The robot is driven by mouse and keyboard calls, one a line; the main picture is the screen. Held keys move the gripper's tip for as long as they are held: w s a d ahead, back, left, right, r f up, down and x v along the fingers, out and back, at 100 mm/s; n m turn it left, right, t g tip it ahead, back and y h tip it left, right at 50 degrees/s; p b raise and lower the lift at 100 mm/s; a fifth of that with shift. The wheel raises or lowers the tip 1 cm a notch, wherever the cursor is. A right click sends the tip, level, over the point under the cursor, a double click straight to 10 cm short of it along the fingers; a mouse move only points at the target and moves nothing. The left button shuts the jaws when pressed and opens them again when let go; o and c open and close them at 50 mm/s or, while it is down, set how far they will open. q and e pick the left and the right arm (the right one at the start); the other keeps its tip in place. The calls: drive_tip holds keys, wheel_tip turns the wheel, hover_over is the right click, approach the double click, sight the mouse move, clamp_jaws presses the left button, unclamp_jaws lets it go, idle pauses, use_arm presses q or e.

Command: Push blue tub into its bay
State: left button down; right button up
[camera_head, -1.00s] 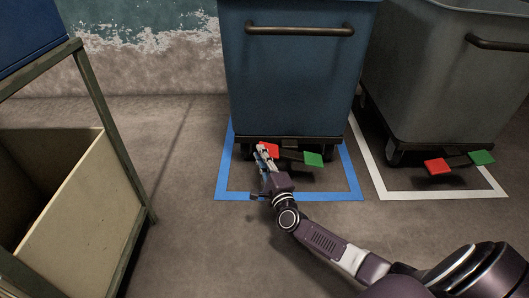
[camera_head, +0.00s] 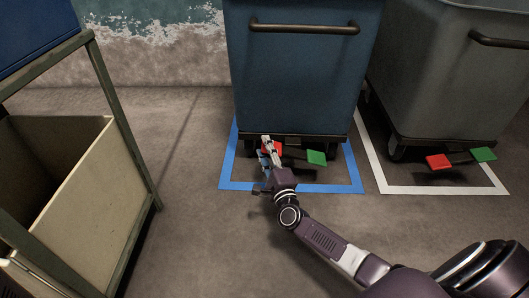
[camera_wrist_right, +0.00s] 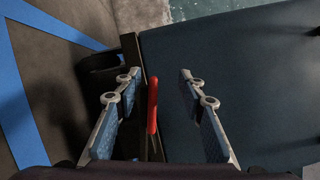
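The blue tub (camera_head: 300,85) stands upright on casters, with a dark handle (camera_head: 304,28) across its front. Its base is over the bay, a blue floor outline (camera_head: 290,188); bare floor shows between the tub and the front line. The outline's far end is hidden. Under the tub's front edge are a red pedal (camera_head: 273,148) and a green pedal (camera_head: 317,157). My right gripper (camera_head: 268,150) is at the red pedal. In the right wrist view its fingers are apart with the red pedal (camera_wrist_right: 152,105) between them; contact is unclear. My left gripper is out of view.
A grey tub (camera_head: 435,80) with red and green pedals stands to the right in a white outline (camera_head: 440,190). A rack (camera_head: 125,125) with a cream bin (camera_head: 75,200) is at the left. A wall is behind. Floor is clear between rack and bay.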

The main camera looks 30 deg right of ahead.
drive_tip(key=shift+s+a+f, duration=0.1)
drive_tip(key=shift+f, duration=0.15)
drive_tip(key=v, duration=1.2)
